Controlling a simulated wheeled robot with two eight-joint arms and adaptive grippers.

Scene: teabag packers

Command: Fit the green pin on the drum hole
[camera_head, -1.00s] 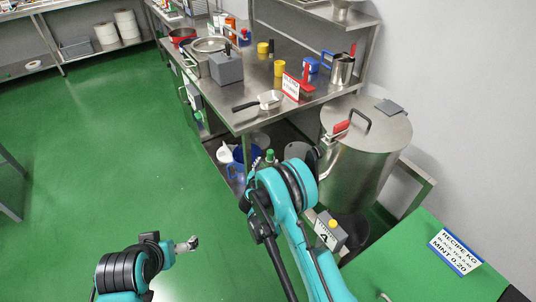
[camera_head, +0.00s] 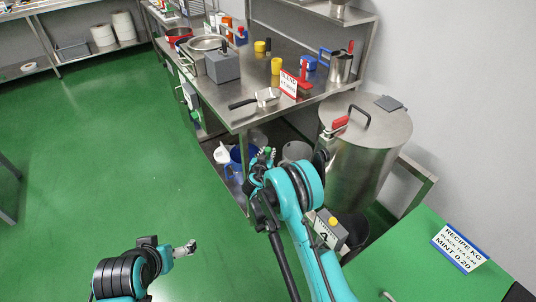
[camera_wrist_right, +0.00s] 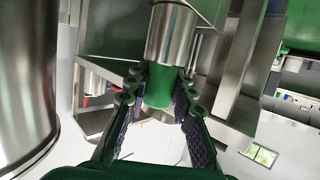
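The large steel drum (camera_head: 362,165) stands right of the table, with a lid, a black handle and a red clamp (camera_head: 340,123). Its hole is not visible to me. My right gripper (camera_head: 266,158) is low beside the table's front corner, left of the drum, partly hidden by my arm. In the right wrist view my right gripper (camera_wrist_right: 160,92) has its fingers closed on the sides of the green pin (camera_wrist_right: 158,90), a green cylinder with a bright steel part (camera_wrist_right: 172,35). The drum's curved wall (camera_wrist_right: 25,75) appears at the left there. My left gripper (camera_head: 187,248) is over the floor; its fingers are too small to read.
The steel table (camera_head: 275,110) holds a grey box (camera_head: 223,67), a scoop (camera_head: 258,100), a red-and-white sign (camera_head: 289,84) and a steel jug (camera_head: 340,68). A green-topped table (camera_head: 405,265) with a recipe sign (camera_head: 460,248) is at the lower right. The green floor at left is clear.

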